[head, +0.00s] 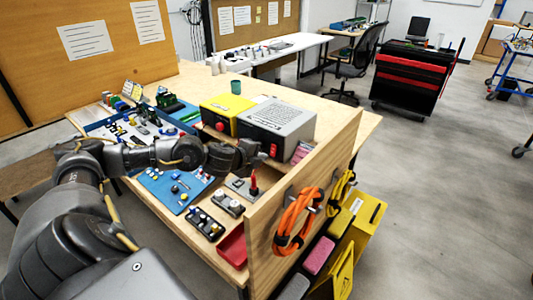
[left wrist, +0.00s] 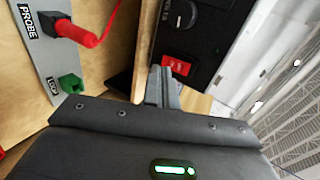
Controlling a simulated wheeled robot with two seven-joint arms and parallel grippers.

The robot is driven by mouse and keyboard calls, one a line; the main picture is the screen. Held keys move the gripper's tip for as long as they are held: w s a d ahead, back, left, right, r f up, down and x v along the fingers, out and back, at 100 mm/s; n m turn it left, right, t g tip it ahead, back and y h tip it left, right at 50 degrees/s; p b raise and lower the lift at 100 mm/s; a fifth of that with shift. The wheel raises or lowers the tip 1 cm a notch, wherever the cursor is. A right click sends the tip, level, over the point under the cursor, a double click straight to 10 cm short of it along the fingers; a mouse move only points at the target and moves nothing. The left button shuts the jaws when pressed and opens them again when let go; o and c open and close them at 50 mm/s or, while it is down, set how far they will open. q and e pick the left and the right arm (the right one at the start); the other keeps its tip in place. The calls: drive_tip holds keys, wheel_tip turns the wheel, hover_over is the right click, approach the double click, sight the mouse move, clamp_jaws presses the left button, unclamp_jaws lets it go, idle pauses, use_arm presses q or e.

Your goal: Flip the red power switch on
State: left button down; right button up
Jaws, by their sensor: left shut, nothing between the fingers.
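The red power switch (head: 273,150) is on the front face of a grey analyser box (head: 282,118) on the workbench. In the left wrist view the red switch (left wrist: 176,65) sits in a dark panel beside a black knob (left wrist: 182,14). My left gripper (head: 262,157) is at the box's front, close to the switch. In the left wrist view its fingers (left wrist: 163,86) are together, empty, with their tips near the switch's edge. I cannot tell whether they touch it, and I cannot tell which way the switch is set. My right gripper is not in view.
A panel marked PROBE with a red probe (left wrist: 76,32) and a green connector (left wrist: 71,83) is close by. A yellow box (head: 226,111) with a red button adjoins the analyser. A wooden side panel (head: 300,185) stands right of it. Blue trays hold small parts.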

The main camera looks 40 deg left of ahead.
sight(273, 150)
use_arm(q)
drive_tip(key=shift+w+f, duration=0.1)
drive_tip(key=shift+w, duration=0.95)
drive_tip(key=shift+w+f, duration=0.15)
drive_tip(key=shift+w, duration=0.25)
